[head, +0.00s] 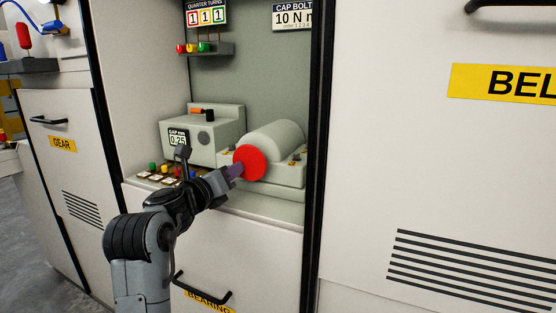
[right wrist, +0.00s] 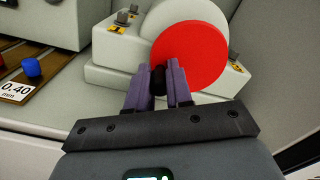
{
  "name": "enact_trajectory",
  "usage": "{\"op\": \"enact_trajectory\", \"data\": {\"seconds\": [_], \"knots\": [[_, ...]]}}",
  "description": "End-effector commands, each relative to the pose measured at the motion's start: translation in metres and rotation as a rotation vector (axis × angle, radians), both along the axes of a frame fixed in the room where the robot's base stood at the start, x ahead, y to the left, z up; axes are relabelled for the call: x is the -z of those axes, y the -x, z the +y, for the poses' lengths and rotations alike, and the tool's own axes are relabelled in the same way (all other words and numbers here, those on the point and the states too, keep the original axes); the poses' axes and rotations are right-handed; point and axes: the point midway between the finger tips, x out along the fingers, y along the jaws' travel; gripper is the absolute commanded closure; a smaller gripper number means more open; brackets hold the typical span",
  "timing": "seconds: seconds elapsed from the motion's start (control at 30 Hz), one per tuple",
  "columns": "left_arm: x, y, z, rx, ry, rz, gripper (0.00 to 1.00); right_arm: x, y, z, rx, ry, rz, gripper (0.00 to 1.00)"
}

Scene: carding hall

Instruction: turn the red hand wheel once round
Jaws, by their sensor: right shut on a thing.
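The red hand wheel (head: 251,163) is a flat red disc on the front of a pale rounded housing (head: 277,140) in the open bay. It also shows in the right wrist view (right wrist: 205,55). My right gripper (head: 235,171) reaches the wheel's lower left side. In the right wrist view its purple fingers (right wrist: 159,82) are shut on a short black handle (right wrist: 158,82) at the wheel's left edge. The handle is mostly hidden between the fingers. My left gripper is not in view.
A grey gauge box (head: 203,137) stands left of the housing, with a rack of coloured knobs (head: 165,174) before it. A small shelf (head: 215,49) and number cards (head: 206,14) are above. The dark bay post (head: 316,120) stands close on the right.

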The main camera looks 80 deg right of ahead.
Motion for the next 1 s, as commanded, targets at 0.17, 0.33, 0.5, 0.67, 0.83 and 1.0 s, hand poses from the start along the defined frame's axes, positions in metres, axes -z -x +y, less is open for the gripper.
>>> {"op": "enact_trajectory", "data": {"seconds": [0.17,0.33,0.5,0.67,0.83,1.0], "knots": [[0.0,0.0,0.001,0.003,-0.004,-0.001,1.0,-0.001,0.002,-0.004,0.009,0.012,-0.144,0.94],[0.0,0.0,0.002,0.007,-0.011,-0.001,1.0,-0.001,0.002,-0.004,0.011,0.018,-0.175,0.94],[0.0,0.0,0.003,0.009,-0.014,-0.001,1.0,-0.002,0.002,-0.004,0.011,0.02,-0.185,0.94],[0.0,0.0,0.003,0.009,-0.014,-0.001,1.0,-0.006,0.001,-0.004,0.011,0.038,-0.309,0.94],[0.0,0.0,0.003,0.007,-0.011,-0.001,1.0,-0.008,0.001,-0.004,0.013,0.051,-0.383,0.94],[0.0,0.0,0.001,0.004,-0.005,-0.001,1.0,-0.008,0.001,-0.004,0.013,0.051,-0.381,0.94]]}}
